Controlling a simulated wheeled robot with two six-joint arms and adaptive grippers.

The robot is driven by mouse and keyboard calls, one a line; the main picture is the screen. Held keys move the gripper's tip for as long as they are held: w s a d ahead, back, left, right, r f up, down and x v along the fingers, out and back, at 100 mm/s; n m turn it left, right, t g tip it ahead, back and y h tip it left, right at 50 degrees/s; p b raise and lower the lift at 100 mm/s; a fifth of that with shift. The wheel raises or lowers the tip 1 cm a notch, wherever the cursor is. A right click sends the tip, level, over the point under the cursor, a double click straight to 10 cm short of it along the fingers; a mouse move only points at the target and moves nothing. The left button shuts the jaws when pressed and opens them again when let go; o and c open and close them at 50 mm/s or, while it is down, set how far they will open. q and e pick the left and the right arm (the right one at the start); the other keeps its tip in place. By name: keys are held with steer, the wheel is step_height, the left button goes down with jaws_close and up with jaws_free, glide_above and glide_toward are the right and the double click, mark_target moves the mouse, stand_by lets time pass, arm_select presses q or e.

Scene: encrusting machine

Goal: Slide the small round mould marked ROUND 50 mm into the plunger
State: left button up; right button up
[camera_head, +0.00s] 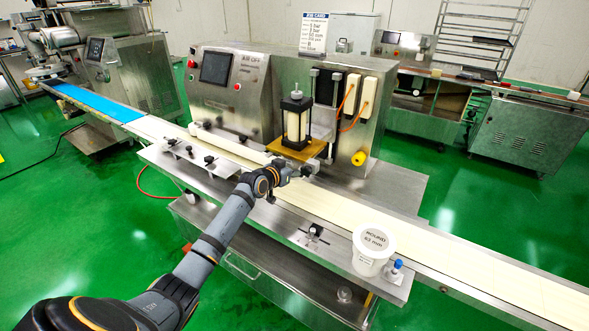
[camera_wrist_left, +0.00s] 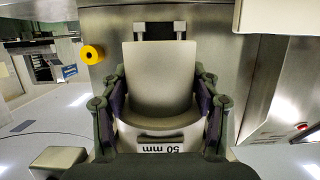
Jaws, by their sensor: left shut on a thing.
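My left gripper (camera_head: 291,173) reaches in from the lower left in the head view, just in front of the plunger (camera_head: 296,120) and its yellow-orange plate (camera_head: 298,148). In the left wrist view the gripper (camera_wrist_left: 162,108) has a finger on each side of a pale, rounded mould (camera_wrist_left: 160,118) and is shut on it. A label reading "50 mm" (camera_wrist_left: 165,148) shows on the mould's near side. The mould is hard to make out in the head view. Whether it touches the plunger cannot be told. My right gripper is not in view.
A larger white tub-shaped mould (camera_head: 373,248), marked ROUND and seemingly 63 mm, stands at the right of the front ledge beside a blue-capped fitting (camera_head: 396,268). The pale conveyor (camera_head: 440,250) runs past the plunger. A yellow knob (camera_head: 358,158) sticks out to its right.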

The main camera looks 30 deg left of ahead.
arm_select(q)
steer(key=o, duration=1.8)
steer(key=shift+r, duration=0.1)
steer(key=shift+o, duration=0.2)
steer(key=shift+o, duration=1.2)
steer(key=shift+p+v, duration=0.9)
steer(key=shift+p, duration=0.1)
steer(key=s+p, duration=0.7)
steer(key=s, duration=0.3)
steer(key=shift+a+f+p, duration=0.3)
steer(key=shift+a+p, duration=0.1)
